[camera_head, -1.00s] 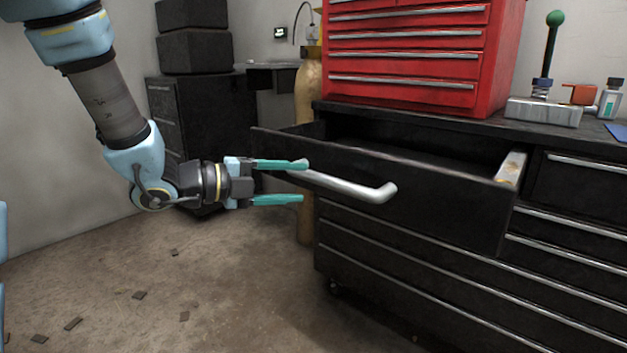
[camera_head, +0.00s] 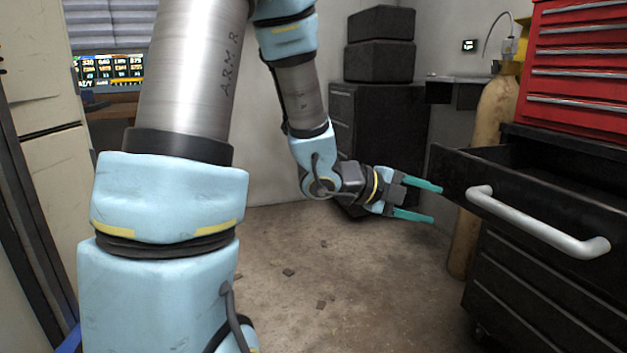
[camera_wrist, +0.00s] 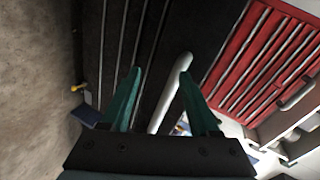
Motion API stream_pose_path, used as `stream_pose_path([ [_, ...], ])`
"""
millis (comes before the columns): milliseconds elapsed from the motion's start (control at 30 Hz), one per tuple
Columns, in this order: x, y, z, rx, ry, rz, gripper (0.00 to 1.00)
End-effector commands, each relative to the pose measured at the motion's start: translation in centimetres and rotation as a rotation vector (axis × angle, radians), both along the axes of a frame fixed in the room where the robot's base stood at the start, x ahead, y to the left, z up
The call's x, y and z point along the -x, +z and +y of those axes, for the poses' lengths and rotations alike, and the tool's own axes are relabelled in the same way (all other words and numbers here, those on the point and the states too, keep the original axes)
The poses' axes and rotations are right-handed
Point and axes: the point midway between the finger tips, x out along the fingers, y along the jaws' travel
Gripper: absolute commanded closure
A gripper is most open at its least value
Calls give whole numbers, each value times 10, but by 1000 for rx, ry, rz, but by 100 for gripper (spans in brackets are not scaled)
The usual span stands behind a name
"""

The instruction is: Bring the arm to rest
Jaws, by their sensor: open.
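My gripper (camera_head: 436,203) is open and empty, its two teal fingers pointing right toward the pulled-out black drawer (camera_head: 455,190). In the head view the fingertips end left of the drawer's silver handle (camera_head: 535,224), with a gap between them. The wrist view shows the same gripper (camera_wrist: 165,100) with its fingers spread, and the handle (camera_wrist: 170,92) shows between them, beyond the tips. My arm is bent, its forearm hanging down to the wrist.
A black tool cabinet (camera_head: 500,300) holds the open drawer, with a red tool chest (camera_head: 580,75) on top. A tan gas cylinder (camera_head: 495,120) stands behind the drawer. A dark cabinet with black boxes (camera_head: 380,60) is at the back. The floor (camera_head: 310,260) has small scattered chips and free room.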

Motion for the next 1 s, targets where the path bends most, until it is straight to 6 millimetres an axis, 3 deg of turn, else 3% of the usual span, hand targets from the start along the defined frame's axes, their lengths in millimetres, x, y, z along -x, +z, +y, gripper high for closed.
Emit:
stream_pose_path([
  [33,-25,-7,21,-46,151,65,38],
  [100,-56,-20,59,-102,397,194,38],
  [233,-87,-45,146,-150,874,472,38],
  [300,-85,-57,193,-147,1128,637,38],
  [400,-66,-71,245,-118,1440,865,38],
  [500,-39,-80,279,-75,1689,1068,38],
  [600,-8,-85,299,-30,1895,1257,38],
  [767,42,-88,312,49,2170,1556,38],
  [800,38,-69,311,43,2153,1536,38],
  [1000,37,-28,311,37,2147,1529,38],
])
